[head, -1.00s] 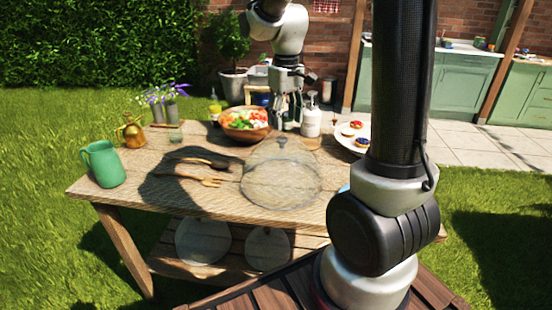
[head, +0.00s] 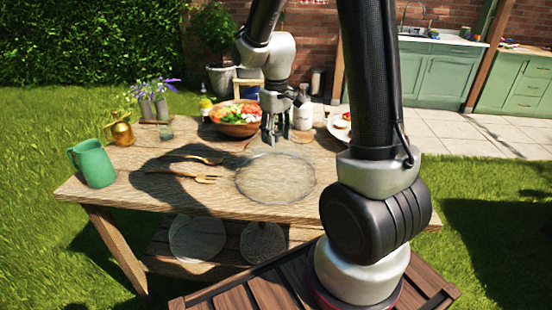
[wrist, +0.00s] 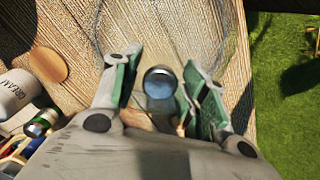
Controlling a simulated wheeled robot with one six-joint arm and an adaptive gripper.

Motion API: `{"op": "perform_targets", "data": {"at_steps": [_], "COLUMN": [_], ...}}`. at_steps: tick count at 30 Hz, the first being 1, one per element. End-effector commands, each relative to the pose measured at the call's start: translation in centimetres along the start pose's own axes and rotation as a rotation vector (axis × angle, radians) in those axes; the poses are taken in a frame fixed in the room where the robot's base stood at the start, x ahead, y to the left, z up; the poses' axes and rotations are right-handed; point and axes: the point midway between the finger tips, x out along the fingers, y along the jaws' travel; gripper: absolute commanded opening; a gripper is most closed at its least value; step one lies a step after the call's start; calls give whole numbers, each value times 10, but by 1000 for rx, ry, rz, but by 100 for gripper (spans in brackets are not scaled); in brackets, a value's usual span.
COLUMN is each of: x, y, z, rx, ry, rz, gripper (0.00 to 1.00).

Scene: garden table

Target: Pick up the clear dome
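The clear dome (head: 275,182) stands on the wooden table (head: 140,205). Its round rim shows in the head view, while its upper part is faint against the wood. My gripper (head: 275,138) points down at the top of the dome. In the wrist view, the dome's round glassy knob (wrist: 160,83) lies between the two green-padded fingers of my gripper (wrist: 161,88). The fingers are open, with a gap on both sides of the knob. The depth of the knob between them is hard to judge.
Wooden utensils (head: 185,174) and a green pitcher (head: 93,163) are left of the dome. A plate of pastries (head: 338,128) is partly behind my arm.

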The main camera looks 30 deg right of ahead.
Motion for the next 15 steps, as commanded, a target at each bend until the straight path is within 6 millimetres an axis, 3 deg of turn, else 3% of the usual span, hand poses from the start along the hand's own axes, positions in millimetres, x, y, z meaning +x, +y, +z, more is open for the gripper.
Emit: {"op": "perform_targets", "data": {"at_steps": [1,6,15], "x": [0,0,-1], "y": [0,0,0], "z": [0,0,0], "rx": [0,0,0], "ry": [0,0,1], "rz": [0,0,0], "gripper": [28,0,0]}}
